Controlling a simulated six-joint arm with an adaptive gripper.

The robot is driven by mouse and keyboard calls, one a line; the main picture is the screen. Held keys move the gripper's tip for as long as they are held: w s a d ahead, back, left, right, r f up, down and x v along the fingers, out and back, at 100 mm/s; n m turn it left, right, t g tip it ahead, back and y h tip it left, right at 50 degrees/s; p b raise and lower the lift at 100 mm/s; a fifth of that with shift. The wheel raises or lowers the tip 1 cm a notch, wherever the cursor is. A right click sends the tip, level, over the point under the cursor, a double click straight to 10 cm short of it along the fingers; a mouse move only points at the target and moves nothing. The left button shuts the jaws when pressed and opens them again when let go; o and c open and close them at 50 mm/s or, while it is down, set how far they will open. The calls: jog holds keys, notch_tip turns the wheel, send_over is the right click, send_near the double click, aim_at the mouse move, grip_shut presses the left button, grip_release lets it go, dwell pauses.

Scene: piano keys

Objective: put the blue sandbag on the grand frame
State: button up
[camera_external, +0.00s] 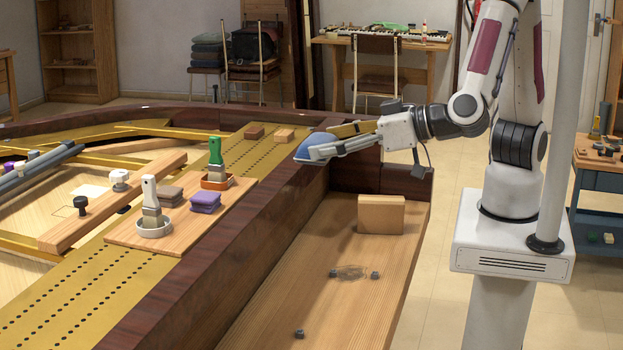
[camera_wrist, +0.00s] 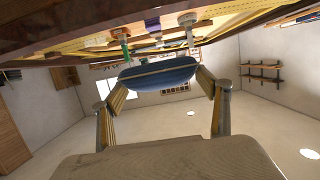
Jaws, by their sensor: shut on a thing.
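The blue sandbag (camera_external: 311,145) is held in my gripper (camera_external: 318,151), above the dark wooden rim at the piano's far right part. In the wrist view the blue sandbag (camera_wrist: 158,74) spans the space between the two fingers of my gripper (camera_wrist: 160,80), which are shut on it. The grand frame (camera_external: 85,318) is the gold plate with rows of dark holes inside the rim. Its far stretch lies just left of the sandbag. The sandbag looks clear of the frame, though the exact gap is hard to tell.
The dark rim (camera_external: 250,235) stands between frame and keybed shelf (camera_external: 345,300).

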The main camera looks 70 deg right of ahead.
jog(key=shift+y, duration=0.3)
jog(key=w+d+r, duration=0.1)
jog(key=w, duration=0.3)
jog(key=w+d+r, duration=0.1)
jog(key=w, duration=0.3)
jog(key=w+d+r, duration=0.1)
jog(key=w, duration=0.4)
jog(key=shift+d+r, duration=0.1)
jog(key=shift+d, duration=0.1)
jog(key=w+d, duration=0.8)
jog(key=d, duration=0.3)
jog(key=w+d, duration=0.7)
jog(key=d, duration=0.4)
jog(key=d+f, duration=0.4)
jog(key=d, duration=0.9)
jog(key=shift+w+a+f, duration=0.1)
jog(key=shift+w+f, duration=0.05)
jog(key=shift+f, duration=1.05)
jog(key=shift+w+a+f, duration=0.1)
jog(key=shift+f, duration=1.1)
jog(key=shift+f, duration=3.15)
jog(key=shift+f, duration=0.1)
